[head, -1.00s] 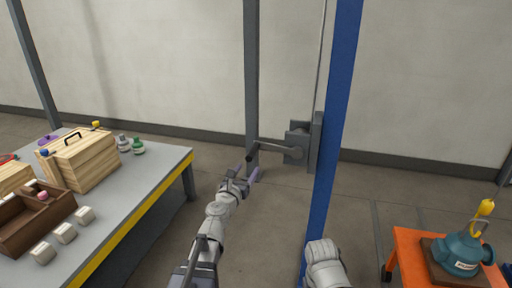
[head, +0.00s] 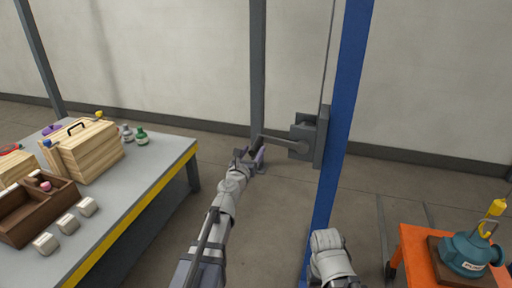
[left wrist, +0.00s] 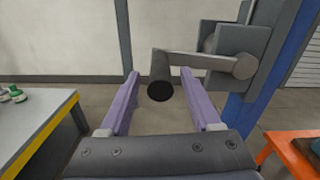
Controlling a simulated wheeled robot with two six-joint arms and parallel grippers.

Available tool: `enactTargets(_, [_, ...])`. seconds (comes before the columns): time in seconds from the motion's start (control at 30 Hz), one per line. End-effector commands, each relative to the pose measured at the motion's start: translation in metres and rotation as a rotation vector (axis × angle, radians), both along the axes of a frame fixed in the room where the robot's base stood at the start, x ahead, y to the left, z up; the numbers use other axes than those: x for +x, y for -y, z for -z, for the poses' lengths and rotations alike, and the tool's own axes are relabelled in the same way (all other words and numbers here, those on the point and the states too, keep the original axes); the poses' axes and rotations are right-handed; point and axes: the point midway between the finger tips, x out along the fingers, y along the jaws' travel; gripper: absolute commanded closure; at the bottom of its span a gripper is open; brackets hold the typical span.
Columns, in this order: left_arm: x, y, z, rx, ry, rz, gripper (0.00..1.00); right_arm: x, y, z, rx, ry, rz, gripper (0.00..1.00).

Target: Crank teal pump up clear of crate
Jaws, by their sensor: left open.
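The teal pump (head: 466,256) sits low on a brown wooden base (head: 440,272) on an orange cart; whether this base is the crate I cannot tell. A yellow hook (head: 495,208) is at the pump's top loop. The grey winch (head: 308,140) is on the blue post, its crank arm (head: 282,138) pointing left to a dark handle. My left gripper (head: 256,156) is open at this handle. In the left wrist view the handle (left wrist: 161,90) shows between the open fingers, apart from both. My right gripper is out of view.
A grey table (head: 150,190) with a yellow edge stands left, holding wooden boxes, bottles and white blocks. The blue post (head: 340,110) rises just right of the winch. The orange cart (head: 413,258) stands at the lower right. Floor between table and post is clear.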

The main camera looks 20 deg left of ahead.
Motion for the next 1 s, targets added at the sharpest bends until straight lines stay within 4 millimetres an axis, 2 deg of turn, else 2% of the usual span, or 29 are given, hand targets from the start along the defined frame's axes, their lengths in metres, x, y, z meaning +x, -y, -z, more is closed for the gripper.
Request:
enactTargets(0.03, [0.013, 0.0, 0.0, 0.0, 0.0, 0.001, 0.36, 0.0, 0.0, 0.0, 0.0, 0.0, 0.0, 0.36])
enactTargets(0.2, [0.034, 0.001, 0.0, 0.0, 0.0, 0.001, 0.36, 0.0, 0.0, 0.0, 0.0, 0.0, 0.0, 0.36])
enactTargets(0.5, [0.036, 0.002, 0.0, 0.0, 0.0, 0.001, 0.36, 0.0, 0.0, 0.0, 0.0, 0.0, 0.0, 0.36])
enactTargets(1.0, [0.036, 0.002, 0.0, 0.0, 0.0, 0.001, 0.91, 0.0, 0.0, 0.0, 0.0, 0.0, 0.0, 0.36])
